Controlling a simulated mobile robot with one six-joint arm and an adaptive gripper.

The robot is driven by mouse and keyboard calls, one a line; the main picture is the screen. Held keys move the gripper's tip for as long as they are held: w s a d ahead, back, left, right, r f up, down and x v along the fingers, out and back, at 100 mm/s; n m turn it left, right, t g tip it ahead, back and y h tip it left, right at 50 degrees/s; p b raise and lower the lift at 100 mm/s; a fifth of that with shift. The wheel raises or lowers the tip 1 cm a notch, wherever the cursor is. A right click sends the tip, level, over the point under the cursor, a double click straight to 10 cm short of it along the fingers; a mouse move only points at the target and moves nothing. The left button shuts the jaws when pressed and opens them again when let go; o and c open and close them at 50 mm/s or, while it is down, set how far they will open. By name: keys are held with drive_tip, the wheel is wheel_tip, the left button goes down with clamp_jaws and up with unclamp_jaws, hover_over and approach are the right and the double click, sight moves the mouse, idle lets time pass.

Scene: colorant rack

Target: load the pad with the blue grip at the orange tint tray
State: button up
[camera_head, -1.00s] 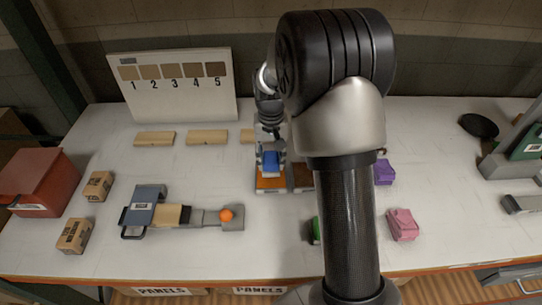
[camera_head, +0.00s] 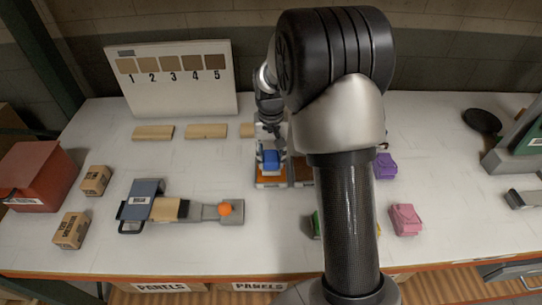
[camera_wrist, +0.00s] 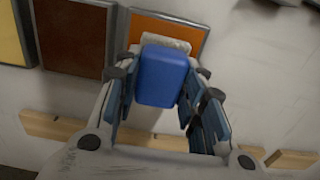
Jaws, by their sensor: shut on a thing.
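The pad's blue grip (camera_head: 271,159) is a blue block and shows large in the wrist view (camera_wrist: 162,76). My gripper (camera_head: 270,148) is shut on it, with a finger on each side. A pale pad edge (camera_wrist: 180,45) shows beyond the grip, over the orange tint tray (camera_wrist: 165,29). The orange tray (camera_head: 270,182) also shows in the head view, just in front of the grip. I cannot tell whether the pad touches the tint.
A brown tray (camera_wrist: 72,38) and a yellow tray (camera_wrist: 10,42) adjoin the orange one. Wooden strips (camera_head: 206,131) lie behind. Purple (camera_head: 385,166) and pink (camera_head: 405,219) blocks stand right. My arm hides the middle.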

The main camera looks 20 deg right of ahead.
sight(271, 156)
drive_tip(key=shift+f, duration=0.6)
idle(1.4)
drive_tip(key=shift+r, duration=0.1)
wheel_tip(271, 156, up, 7)
drive_tip(key=p, duration=0.5)
drive_tip(key=shift+p, duration=0.3)
idle(0.5)
